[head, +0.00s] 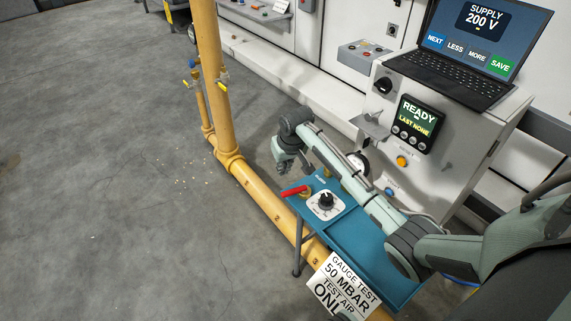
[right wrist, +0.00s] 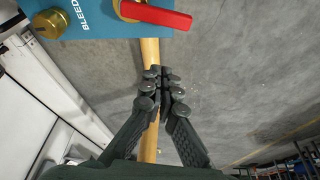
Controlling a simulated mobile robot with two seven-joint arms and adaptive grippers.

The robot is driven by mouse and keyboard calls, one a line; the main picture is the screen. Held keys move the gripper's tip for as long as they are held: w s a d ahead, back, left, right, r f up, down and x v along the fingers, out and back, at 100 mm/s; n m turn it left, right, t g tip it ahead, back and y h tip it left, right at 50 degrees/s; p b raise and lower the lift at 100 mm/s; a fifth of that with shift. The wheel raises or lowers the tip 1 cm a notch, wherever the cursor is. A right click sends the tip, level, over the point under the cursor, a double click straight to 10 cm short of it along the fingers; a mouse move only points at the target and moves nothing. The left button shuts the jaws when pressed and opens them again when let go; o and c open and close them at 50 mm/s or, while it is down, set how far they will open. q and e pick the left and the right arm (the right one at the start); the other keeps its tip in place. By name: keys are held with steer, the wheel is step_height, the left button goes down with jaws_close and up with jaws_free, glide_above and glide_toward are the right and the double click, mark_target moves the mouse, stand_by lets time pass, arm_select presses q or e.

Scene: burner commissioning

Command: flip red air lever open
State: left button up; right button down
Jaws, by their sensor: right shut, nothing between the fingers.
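The red lever (head: 294,191) sits at the far left corner of the blue bench (head: 365,243), on a brass valve. In the right wrist view the red lever (right wrist: 158,15) lies roughly crosswise at the top, over the edge of the blue panel (right wrist: 95,18), its free end pointing right. My right gripper (head: 284,168) hangs just beyond the bench's far edge, a little above and apart from the lever in the head view. Its fingers (right wrist: 162,82) are closed together with nothing between them, over the floor and yellow pipe. My left gripper is not in view.
A black knob on a white dial (head: 326,203) is beside the lever. A brass fitting (right wrist: 48,24) stands near the BLEED label. A yellow pipe (head: 262,196) runs below the bench. A control cabinet (head: 436,165) with a laptop (head: 470,55) stands right. Open floor lies left.

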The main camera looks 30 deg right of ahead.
mark_target(294, 192)
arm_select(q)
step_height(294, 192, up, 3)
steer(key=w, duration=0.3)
arm_select(e)
steer(key=f, duration=0.2)
steer(key=s+f, duration=0.1)
steer(key=f, duration=0.1)
steer(key=shift+s+f, duration=0.15)
steer(key=shift+s, duration=0.05)
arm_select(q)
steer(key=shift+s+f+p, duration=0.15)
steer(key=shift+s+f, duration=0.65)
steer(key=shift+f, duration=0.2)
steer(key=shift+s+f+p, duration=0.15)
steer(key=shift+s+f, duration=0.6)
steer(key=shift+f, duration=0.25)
arm_select(e)
steer(key=shift+s+a, duration=0.1)
steer(key=shift+s, duration=0.4)
steer(key=shift+f, duration=0.1)
